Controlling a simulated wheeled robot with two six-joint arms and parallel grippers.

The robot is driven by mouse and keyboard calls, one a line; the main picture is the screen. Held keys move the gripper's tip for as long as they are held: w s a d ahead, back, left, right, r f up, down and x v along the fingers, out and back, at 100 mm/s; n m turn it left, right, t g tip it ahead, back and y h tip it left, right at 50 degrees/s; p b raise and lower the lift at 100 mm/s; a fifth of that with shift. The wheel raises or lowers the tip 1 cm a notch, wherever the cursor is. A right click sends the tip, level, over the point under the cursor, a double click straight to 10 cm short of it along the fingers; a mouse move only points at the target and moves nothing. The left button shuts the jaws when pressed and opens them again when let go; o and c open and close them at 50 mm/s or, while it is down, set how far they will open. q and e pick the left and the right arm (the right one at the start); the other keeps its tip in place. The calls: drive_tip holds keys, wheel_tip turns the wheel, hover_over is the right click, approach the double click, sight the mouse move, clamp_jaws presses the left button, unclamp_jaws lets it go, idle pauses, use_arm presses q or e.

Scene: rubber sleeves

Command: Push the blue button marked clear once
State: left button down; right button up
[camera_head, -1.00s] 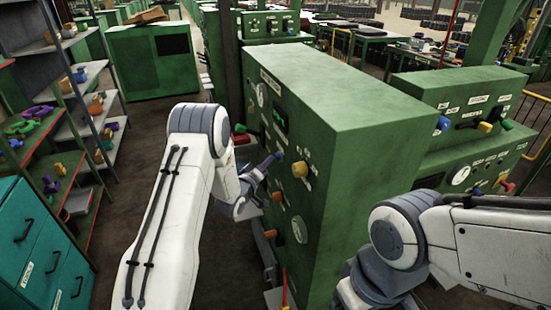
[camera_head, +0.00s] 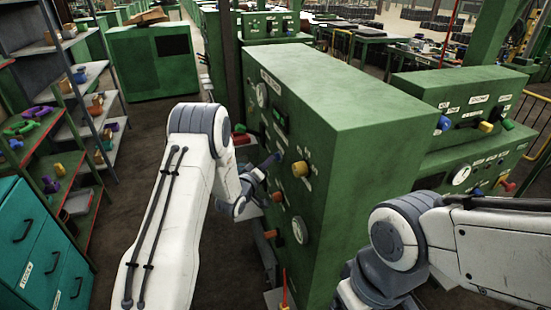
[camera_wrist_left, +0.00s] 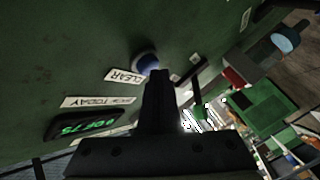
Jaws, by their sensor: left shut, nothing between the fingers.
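The blue button (camera_wrist_left: 147,62) is on a green panel in the left wrist view, beside a white label reading CLEAR (camera_wrist_left: 125,76). The panel is on the left face of a green cabinet (camera_head: 340,85) in the head view. My left gripper (camera_head: 266,166) is at that face, its fingers shut and empty. In the left wrist view the dark fingertips (camera_wrist_left: 157,76) overlap the button's edge. I cannot tell whether they touch it. My right arm comes in from the right in the head view, but its gripper is not visible.
The panel also carries an orange knob (camera_head: 300,169), a lower round white dial (camera_head: 300,229) and a green-lit display (camera_wrist_left: 86,125). A shelf rack with coloured parts (camera_head: 85,75) and teal drawers (camera_head: 35,245) stand left.

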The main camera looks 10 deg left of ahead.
use_arm(q)
drive_tip(key=shift+s+a, duration=0.3)
drive_tip(key=shift+a, duration=0.2)
drive_tip(key=s+a, duration=0.1)
drive_tip(key=a, duration=0.1)
drive_tip(key=s+a, duration=0.1)
drive_tip(key=a, duration=0.1)
drive_tip(key=shift+s+b, duration=0.3)
drive_tip(key=shift+s, duration=0.1)
idle(0.4)
